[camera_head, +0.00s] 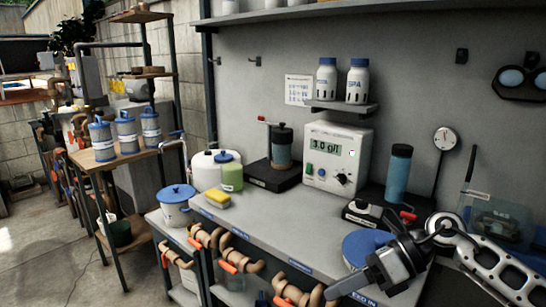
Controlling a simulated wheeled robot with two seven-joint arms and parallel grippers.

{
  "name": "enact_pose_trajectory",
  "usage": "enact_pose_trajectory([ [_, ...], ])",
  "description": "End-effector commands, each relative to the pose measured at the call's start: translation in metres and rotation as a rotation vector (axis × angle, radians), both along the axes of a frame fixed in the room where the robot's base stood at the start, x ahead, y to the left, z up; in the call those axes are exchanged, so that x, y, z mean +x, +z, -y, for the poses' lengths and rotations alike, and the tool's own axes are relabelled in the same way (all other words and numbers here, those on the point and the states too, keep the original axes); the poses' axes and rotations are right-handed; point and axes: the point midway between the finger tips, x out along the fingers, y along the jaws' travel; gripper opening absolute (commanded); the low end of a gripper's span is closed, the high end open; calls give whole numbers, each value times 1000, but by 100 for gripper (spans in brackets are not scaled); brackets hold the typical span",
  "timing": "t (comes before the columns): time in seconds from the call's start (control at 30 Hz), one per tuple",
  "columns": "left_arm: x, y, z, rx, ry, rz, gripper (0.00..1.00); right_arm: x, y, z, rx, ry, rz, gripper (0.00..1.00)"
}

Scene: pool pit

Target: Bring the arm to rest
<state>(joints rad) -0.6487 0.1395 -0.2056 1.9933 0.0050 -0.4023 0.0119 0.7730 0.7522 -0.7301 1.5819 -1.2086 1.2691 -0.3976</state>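My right arm (495,265) comes in from the lower right, over the right end of the grey bench (290,225). My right gripper (350,284) points left and down at the bench's front edge, near the blue label. Its fingers are seen at a slant, so I cannot tell how far apart they are. I see nothing held in it. It is in front of a round blue lid (362,246), partly covering it. My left arm and gripper are not in view.
A white control box (336,158) with a display, a blue bottle (397,175) and a yellow sponge (217,199) stand on the bench. Pipes with orange handles (242,262) run below its front edge. A shelf rack (135,155) stands at left. The bench's middle is clear.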

Motion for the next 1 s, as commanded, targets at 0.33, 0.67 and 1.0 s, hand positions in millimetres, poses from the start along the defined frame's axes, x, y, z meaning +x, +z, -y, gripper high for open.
enact_pose_trajectory([
  [0.33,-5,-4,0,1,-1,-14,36,-17,-20,-63,1033,-705,-853,36],
  [0.67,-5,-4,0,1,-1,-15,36,-98,-193,16,1448,-1680,-1798,36],
  [1.0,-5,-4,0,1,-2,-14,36,-170,-250,28,-1346,1876,1938,36],
])
